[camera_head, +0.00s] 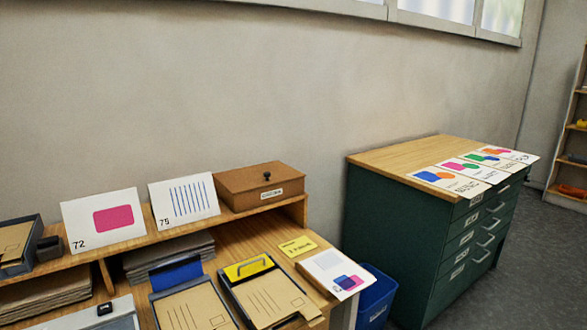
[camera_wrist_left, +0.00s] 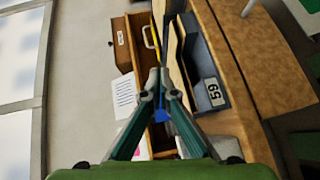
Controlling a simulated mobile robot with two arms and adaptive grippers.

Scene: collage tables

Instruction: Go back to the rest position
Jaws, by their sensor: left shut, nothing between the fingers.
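My left gripper (camera_wrist_left: 163,76) shows in the left wrist view, its two fingers brought together at the tips with nothing between them. Behind the fingers, in that turned view, are the wooden desk shelf and a dark tray (camera_wrist_left: 205,75) with a label reading 59. I cannot tell how far the fingertips are from these things. Neither gripper shows in the head view, and my right gripper is in no view.
In the head view a wooden desk (camera_head: 237,240) carries cards, clipboards and a brown box (camera_head: 262,186). A blue bin (camera_head: 375,298) stands between it and a green drawer cabinet (camera_head: 440,235) with several cards.

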